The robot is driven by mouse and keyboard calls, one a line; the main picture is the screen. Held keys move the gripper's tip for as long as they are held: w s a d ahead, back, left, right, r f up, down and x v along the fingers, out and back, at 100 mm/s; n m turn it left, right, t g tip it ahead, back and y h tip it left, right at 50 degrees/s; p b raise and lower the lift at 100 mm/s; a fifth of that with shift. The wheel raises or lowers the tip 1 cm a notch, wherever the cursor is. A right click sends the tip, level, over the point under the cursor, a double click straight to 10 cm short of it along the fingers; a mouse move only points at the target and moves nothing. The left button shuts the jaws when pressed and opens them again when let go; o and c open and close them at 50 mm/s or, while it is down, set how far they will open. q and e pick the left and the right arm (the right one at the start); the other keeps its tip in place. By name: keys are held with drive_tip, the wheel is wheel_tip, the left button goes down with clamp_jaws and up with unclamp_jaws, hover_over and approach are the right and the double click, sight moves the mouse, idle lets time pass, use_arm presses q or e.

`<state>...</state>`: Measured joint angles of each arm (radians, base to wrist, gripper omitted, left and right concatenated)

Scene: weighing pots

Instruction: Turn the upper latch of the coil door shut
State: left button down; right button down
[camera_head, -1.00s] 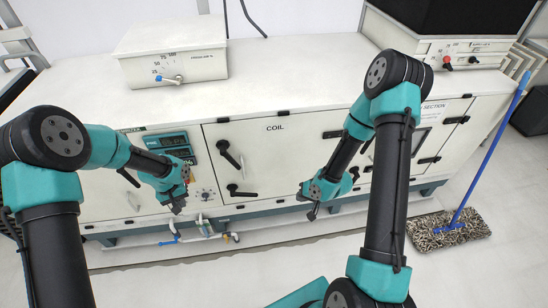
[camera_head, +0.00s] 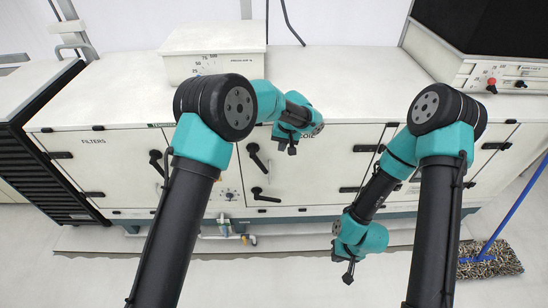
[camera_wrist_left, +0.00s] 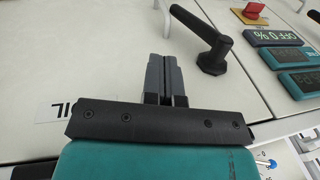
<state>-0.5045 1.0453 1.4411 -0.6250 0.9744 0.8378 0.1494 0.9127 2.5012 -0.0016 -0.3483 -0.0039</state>
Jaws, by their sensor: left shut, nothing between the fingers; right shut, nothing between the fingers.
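The coil door (camera_head: 330,175) is a white panel with its label partly hidden behind my left gripper. Its upper latch (camera_head: 257,159) is a black lever, tilted diagonally, near the door's left edge. The lower latch (camera_head: 266,198) lies nearly level. My left gripper (camera_head: 291,149) is shut and empty in front of the door, to the right of the upper latch. In the left wrist view the shut fingers (camera_wrist_left: 165,62) are beside the black latch (camera_wrist_left: 207,45), apart from it in the picture. My right gripper (camera_head: 348,276) is shut and empty, low over the floor.
A filters door (camera_head: 100,160) with its own black latch (camera_head: 157,163) is to the left. Display panels (camera_wrist_left: 293,58) and a red switch (camera_wrist_left: 250,11) show in the left wrist view. A mop (camera_head: 490,262) stands on the floor at right.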

use_arm(q)
drive_tip(key=w+a+f, duration=0.1)
drive_tip(key=a+f, duration=0.4)
drive_tip(key=f, duration=0.6)
drive_tip(key=shift+w+a, duration=0.2)
drive_tip(key=shift+a, duration=0.05)
